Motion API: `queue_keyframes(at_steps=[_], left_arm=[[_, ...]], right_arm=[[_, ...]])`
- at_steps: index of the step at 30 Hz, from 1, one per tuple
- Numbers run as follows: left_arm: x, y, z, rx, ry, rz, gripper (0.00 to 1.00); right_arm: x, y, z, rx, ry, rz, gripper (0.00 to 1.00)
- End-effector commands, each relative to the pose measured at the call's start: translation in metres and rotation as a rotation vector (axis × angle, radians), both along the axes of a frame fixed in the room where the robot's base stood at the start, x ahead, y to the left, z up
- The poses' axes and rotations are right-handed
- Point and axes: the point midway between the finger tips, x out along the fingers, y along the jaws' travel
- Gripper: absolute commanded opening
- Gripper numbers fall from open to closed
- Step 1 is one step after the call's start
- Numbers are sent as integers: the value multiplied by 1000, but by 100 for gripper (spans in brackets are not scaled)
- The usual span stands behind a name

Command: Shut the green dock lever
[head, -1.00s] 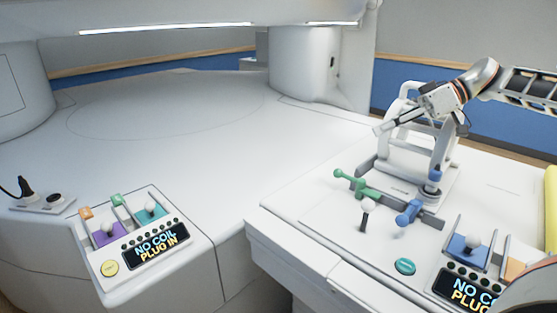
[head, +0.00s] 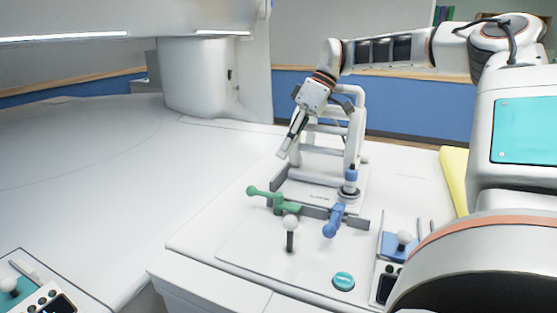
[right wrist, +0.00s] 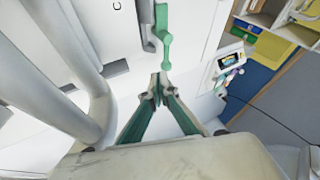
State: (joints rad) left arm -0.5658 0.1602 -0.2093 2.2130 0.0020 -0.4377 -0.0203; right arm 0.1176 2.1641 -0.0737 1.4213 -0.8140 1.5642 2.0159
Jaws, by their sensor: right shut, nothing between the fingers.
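The green dock lever (head: 272,199) is on the white dock, its round knob sticking out to the left. It also shows in the right wrist view (right wrist: 163,25), at the top middle, beyond my fingertips. My right gripper (head: 283,153) is shut and empty, tilted downward, above and a little right of the lever's knob in the head view. It appears apart from the lever. Its fingertips meet in the right wrist view (right wrist: 158,92). A blue lever (head: 334,220) sits to the right of the green one. My left gripper is not in view.
A white ladder-like frame (head: 352,125) stands close behind my right gripper. A white-knobbed stick (head: 290,232) and a teal button (head: 343,281) are in front of the levers. A blue panel (head: 395,246) is at the right. The bed top (head: 80,160) at left is clear.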

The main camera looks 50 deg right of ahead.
Motion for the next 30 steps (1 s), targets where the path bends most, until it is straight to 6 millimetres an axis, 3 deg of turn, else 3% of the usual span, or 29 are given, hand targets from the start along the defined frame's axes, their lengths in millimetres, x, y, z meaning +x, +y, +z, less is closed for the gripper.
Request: queue_keyframes(at_steps=[6, 13, 30], left_arm=[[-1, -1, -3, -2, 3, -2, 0], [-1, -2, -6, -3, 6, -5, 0], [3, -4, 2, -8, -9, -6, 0]], right_arm=[[8, 21, -36, 3, 6, 3, 0], [16, 37, -63, 3, 4, 2, 0], [18, 44, -72, 1, -1, 0, 0]])
